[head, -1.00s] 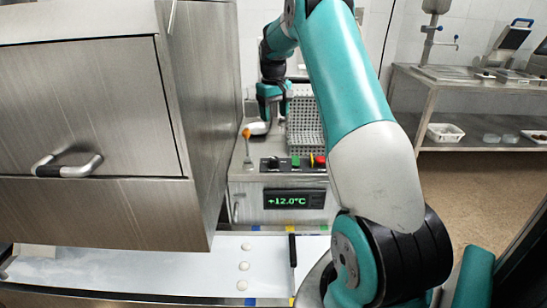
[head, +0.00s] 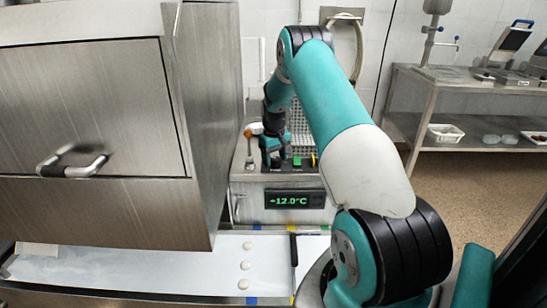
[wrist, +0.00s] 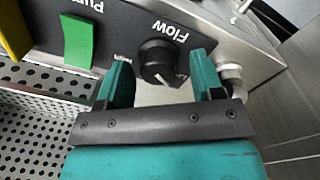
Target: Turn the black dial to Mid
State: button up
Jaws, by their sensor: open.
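The black dial (wrist: 158,64) sits on a dark control panel under the label "Flow" in the wrist view. A small label beside it is partly hidden, and I cannot read its setting surely. My gripper (wrist: 161,68) is open, with one teal finger on each side of the dial. It appears around the dial, but I cannot tell whether the fingers touch it. In the head view my gripper (head: 272,158) is over the left part of the panel on the steel unit and hides the dial there.
A green switch (wrist: 80,40) and a yellow one (wrist: 14,28) sit left of the dial. A perforated basket (wrist: 45,133) lies close by. A pale round fitting (wrist: 230,75) is right of the fingers. The large steel cabinet (head: 205,120) stands left of my arm.

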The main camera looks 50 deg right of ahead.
jog(key=c, duration=0.9)
jog(key=shift+a, duration=0.1)
jog(key=shift+c, duration=0.2)
jog(key=shift+s+d, duration=0.1)
jog(key=shift+d, duration=0.1)
jog(key=shift+m, duration=0.3)
jog(key=m, duration=0.5)
jog(key=shift+m, duration=0.3)
jog(key=m, duration=0.4)
jog(key=shift+d+m, duration=0.1)
jog(key=shift+m, duration=0.6)
